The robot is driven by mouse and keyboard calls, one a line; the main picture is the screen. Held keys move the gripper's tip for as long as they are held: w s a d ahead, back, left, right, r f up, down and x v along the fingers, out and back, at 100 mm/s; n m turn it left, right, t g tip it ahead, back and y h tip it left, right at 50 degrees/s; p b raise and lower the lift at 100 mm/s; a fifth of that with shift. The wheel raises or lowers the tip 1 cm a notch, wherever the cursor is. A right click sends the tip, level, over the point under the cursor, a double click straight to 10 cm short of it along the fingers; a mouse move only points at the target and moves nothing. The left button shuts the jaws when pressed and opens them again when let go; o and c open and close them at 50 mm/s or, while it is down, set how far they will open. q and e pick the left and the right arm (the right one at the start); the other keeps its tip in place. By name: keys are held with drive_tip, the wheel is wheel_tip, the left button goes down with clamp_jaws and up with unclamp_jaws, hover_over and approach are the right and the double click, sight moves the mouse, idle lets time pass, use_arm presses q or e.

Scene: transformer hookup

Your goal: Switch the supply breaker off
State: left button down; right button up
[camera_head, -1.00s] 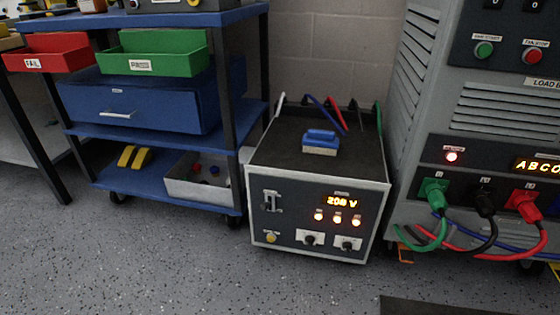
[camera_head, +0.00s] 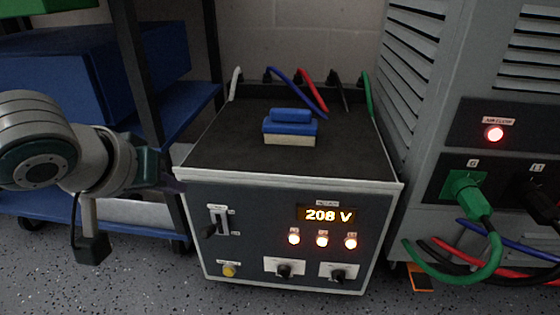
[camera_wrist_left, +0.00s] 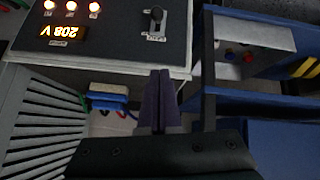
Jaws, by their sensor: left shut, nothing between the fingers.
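The supply unit (camera_head: 290,170) is a grey box with a dark front panel, a lit 208 V display and three glowing lamps. Its breaker (camera_head: 218,221) is a slotted switch with a dark handle at the panel's left. The breaker also shows upside down in the left wrist view (camera_wrist_left: 155,22). The handle's exact setting is too small to read. My left gripper (camera_head: 176,185) is shut and empty, beside the unit's left front edge, up and left of the breaker and apart from it. Its dark purple fingers (camera_wrist_left: 158,78) point at the panel edge. My right gripper is not in view.
A blue block with a pale base (camera_head: 289,128) lies on the unit's top. Coloured cables rise behind it. A blue shelf cart (camera_head: 170,120) stands close at left. A grey cabinet (camera_head: 425,120) with plugged cables, including a green plug (camera_head: 467,192), stands at right. Floor in front is speckled grey.

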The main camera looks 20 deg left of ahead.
use_arm(q)
drive_tip(key=b, duration=0.9)
hover_over(213, 228)
drive_tip(key=a, duration=0.2)
wheel_tip(213, 228, down, 8)
drive_tip(key=shift+s+d+f+b, duration=0.1)
drive_tip(key=shift+d+f+b, duration=0.05)
drive_tip(key=shift+f+b, duration=0.45)
drive_tip(key=shift+s+d+f+b, duration=0.1)
drive_tip(key=shift+f+b, duration=0.4)
drive_tip(key=shift+f, duration=0.05)
drive_tip(key=shift+s+d+f, duration=0.15)
drive_tip(key=shift+s+f, duration=0.1)
drive_tip(key=shift+s, duration=0.15)
drive_tip(key=shift+w, duration=0.1)
drive_tip(key=shift+s+p, duration=0.25)
drive_tip(key=shift+p, duration=0.1)
drive_tip(key=shift+d+f+t, duration=0.1)
drive_tip(key=shift+f+t, duration=0.05)
drive_tip(key=shift+t, duration=0.15)
